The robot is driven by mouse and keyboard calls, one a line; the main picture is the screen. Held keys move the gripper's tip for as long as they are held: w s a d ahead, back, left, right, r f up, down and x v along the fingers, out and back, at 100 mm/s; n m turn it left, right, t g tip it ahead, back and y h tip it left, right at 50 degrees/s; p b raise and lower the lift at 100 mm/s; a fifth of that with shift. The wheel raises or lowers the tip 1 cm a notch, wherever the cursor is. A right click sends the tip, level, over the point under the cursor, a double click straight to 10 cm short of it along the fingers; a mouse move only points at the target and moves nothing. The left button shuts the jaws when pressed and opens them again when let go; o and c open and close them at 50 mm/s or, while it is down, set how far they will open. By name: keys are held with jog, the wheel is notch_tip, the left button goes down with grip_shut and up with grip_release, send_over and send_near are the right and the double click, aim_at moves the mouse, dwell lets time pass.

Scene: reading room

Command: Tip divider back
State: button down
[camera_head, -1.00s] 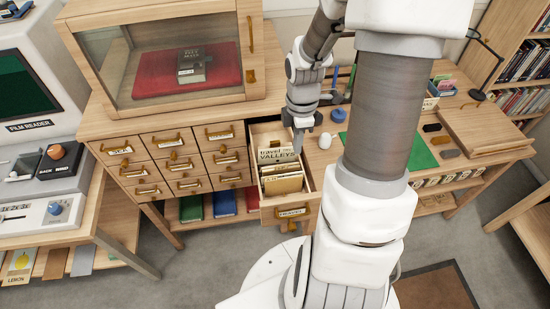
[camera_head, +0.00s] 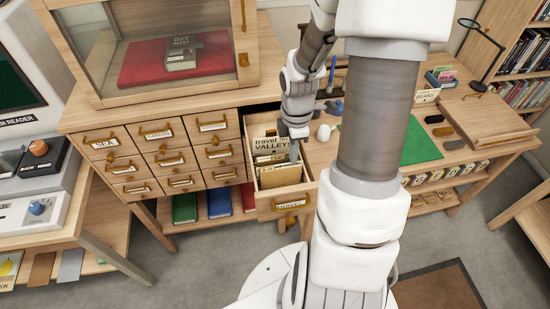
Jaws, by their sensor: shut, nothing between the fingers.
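The pulled-out drawer (camera_head: 292,205) stands open at the right end of the card cabinet, with a brass handle and a label that seems to read "TRAVEL". Inside it a tall cream divider (camera_head: 268,143) with "travel" and "VALLEYS" on it stands toward the back. Shorter tan cards (camera_head: 280,176) stand in front of it. My gripper (camera_head: 294,158) is shut and empty, pointing down into the drawer at its right side, beside the divider and over the cards. Whether its tips touch the divider or the cards cannot be told.
A glass-fronted case (camera_head: 165,50) stands on the cabinet, behind and left of the drawer. A white egg-shaped thing (camera_head: 323,132) sits on the desk just right of my gripper. A green mat (camera_head: 420,144) lies further right. Shut drawers (camera_head: 168,158) fill the cabinet's left.

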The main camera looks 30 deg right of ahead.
jog(key=shift+w, duration=0.1)
jog(key=shift+w+d, duration=0.2)
jog(key=shift+w, duration=0.5)
jog(key=shift+w+d, duration=0.25)
jog(key=shift+w, duration=0.4)
jog(key=shift+w+d, duration=0.2)
jog(key=shift+w, duration=0.5)
notch_tip(320, 180, up, 7)
jog(key=p, duration=0.7)
jog(key=shift+s, duration=0.3)
jog(key=shift+a, duration=0.1)
jog(key=s+a+r+m+t+h+b, duration=0.1)
jog(key=s+a+r+m+t+b, duration=0.15)
jog(key=a+r+m, duration=0.6)
jog(key=s+a+r+m+t+b, duration=0.1)
jog(key=s+a+r+m, duration=0.2)
jog(key=s+r, duration=0.2)
jog(key=s+a+r+m+t+y+b, duration=0.1)
jog(key=s+a+r+m+t, duration=0.1)
jog(key=s+r, duration=0.4)
jog(key=shift+s+a+m, duration=0.25)
jog(key=shift+a+m, duration=0.4)
jog(key=shift+a, duration=0.05)
